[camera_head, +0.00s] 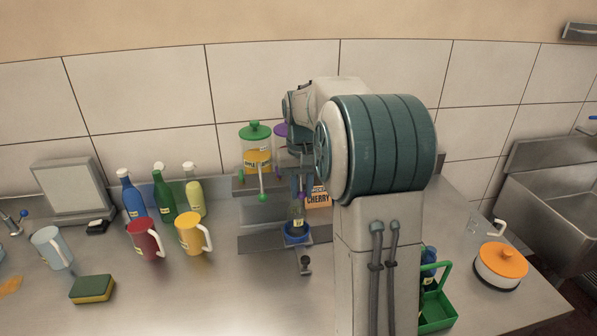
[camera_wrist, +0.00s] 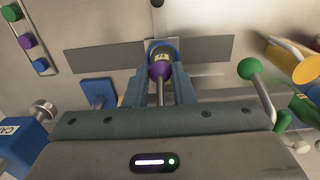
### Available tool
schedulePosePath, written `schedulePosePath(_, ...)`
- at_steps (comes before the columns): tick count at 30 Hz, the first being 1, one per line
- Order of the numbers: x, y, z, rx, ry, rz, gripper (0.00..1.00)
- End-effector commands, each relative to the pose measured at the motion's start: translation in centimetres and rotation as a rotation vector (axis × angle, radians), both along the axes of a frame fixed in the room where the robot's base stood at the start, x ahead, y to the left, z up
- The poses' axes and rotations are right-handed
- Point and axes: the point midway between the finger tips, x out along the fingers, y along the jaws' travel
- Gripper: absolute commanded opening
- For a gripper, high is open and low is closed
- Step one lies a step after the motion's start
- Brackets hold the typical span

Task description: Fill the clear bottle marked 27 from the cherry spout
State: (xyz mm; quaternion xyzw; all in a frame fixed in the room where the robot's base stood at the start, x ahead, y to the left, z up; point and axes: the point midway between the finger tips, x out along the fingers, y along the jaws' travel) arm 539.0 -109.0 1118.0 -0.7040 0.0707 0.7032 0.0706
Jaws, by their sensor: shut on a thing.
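A small bottle (camera_head: 297,217) with a yellow label stands on a blue round rest (camera_head: 296,239) under the dispensers. In the wrist view the bottle's label (camera_wrist: 163,57) is too small to read, and the blue rest (camera_wrist: 160,43) shows around it. An orange CHERRY sign (camera_head: 318,199) is just right of the bottle, partly hidden by my arm. My gripper (camera_wrist: 160,76) is shut on a purple lever knob (camera_wrist: 160,70), with the lever's rod between the fingers. In the head view my arm hides most of the purple-lidded dispenser (camera_head: 281,131) and its spout.
A green-lidded dispenser (camera_head: 255,145) with a green lever knob (camera_wrist: 248,68) stands beside it. Colored bottles (camera_head: 163,196), a red mug (camera_head: 145,240), a yellow mug (camera_head: 190,234) and a sponge (camera_head: 92,289) are left. A green caddy (camera_head: 437,306) and orange-lidded pot (camera_head: 500,266) are right.

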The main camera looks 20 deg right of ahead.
Motion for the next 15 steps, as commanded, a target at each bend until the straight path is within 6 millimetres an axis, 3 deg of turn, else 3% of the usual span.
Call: schedulePosePath(15,0.0,0.1,-2.9,0.001,0.001,0.001,0.08)
